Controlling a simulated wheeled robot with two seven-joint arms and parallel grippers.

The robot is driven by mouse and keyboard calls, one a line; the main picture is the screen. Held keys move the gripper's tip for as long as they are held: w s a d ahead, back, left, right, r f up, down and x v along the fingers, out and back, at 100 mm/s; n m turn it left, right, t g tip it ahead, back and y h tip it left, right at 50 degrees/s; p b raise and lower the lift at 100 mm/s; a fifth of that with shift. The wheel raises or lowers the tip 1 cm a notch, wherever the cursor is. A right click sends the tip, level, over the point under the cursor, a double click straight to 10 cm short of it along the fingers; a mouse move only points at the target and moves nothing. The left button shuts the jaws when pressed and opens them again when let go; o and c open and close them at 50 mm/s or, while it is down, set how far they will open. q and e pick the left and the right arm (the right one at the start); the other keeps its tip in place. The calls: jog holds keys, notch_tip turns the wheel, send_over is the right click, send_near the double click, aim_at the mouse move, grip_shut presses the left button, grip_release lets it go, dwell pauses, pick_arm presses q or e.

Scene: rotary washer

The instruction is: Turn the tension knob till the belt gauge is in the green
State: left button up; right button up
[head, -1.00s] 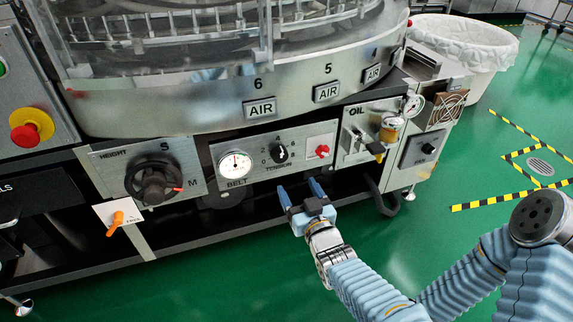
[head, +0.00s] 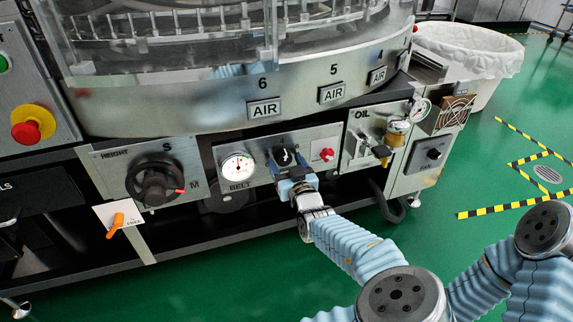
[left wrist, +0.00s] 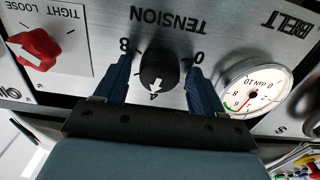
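The black tension knob (left wrist: 159,72) shows in the left wrist view, which sees the panel upside down. Its white arrow points about at the 4. My left gripper (left wrist: 158,75) has one blue finger on each side of the knob; it is open around it, and I cannot tell whether the fingers touch. In the head view my left gripper (head: 285,162) partly covers the knob. The round white belt gauge (left wrist: 252,88) has a green arc at its lower left; its thin needle seems to point near the arc's edge. The gauge also shows in the head view (head: 237,167). My right gripper is out of view.
A red tight/loose knob (left wrist: 37,50) sits beside the tension knob and also shows in the head view (head: 327,154). The black height handwheel (head: 155,184) is left of the gauge. An orange lever (head: 116,222) sticks out lower left. Green floor lies open in front.

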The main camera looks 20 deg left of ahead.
pick_arm(q)
jog(key=c, duration=0.9)
jog(key=shift+o, duration=0.2)
jog(key=m+p, duration=0.1)
jog(key=p, duration=0.1)
jog(key=m+p, duration=0.2)
jog(key=shift+r, duration=0.3)
jog(key=shift+f+m+p, duration=0.25)
jog(key=shift+m+p, duration=0.05)
jog(key=shift+m, duration=0.6)
jog(key=shift+f, duration=0.1)
jog(key=o, duration=1)
jog(key=shift+o, duration=0.2)
jog(key=shift+s, duration=0.1)
jog(key=p+v, duration=0.1)
jog(key=v, duration=1.2)
jog(key=shift+s+d, duration=0.25)
